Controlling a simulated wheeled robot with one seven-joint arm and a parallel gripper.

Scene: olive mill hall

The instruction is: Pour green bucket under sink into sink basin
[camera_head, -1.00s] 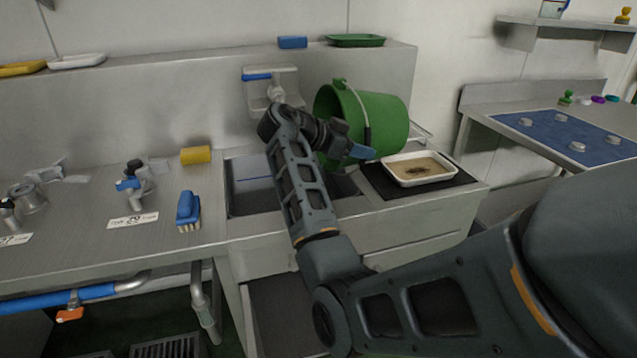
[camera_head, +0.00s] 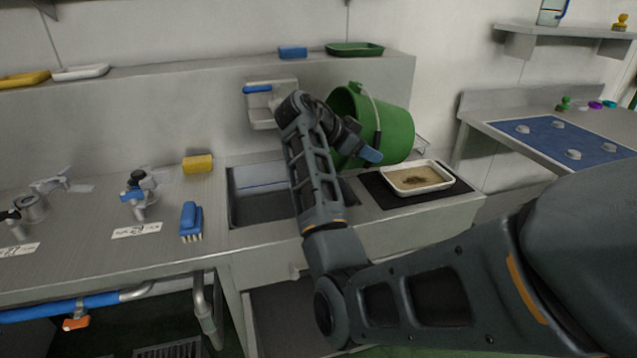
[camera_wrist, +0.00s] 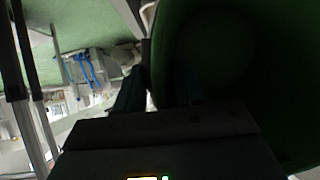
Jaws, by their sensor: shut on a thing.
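The green bucket (camera_head: 397,136) is held up above the right part of the sink unit, tilted on its side with its mouth toward the left. My gripper (camera_head: 368,150) is shut on the bucket near its rim; its blue fingertip shows in front of the green wall. In the wrist view, the dark inside of the bucket (camera_wrist: 235,60) fills the right side; I see no contents there, but it is very dark. The sink basin (camera_head: 252,196) is below and left of the bucket, partly hidden by my arm. No stream of liquid is visible.
A white tray (camera_head: 417,187) with brownish contents sits on a black mat right of the basin, below the bucket. A blue brush (camera_head: 190,220) and yellow sponge (camera_head: 198,163) lie left of the basin. A ledge behind holds a green tray (camera_head: 355,49) and blue block (camera_head: 293,52).

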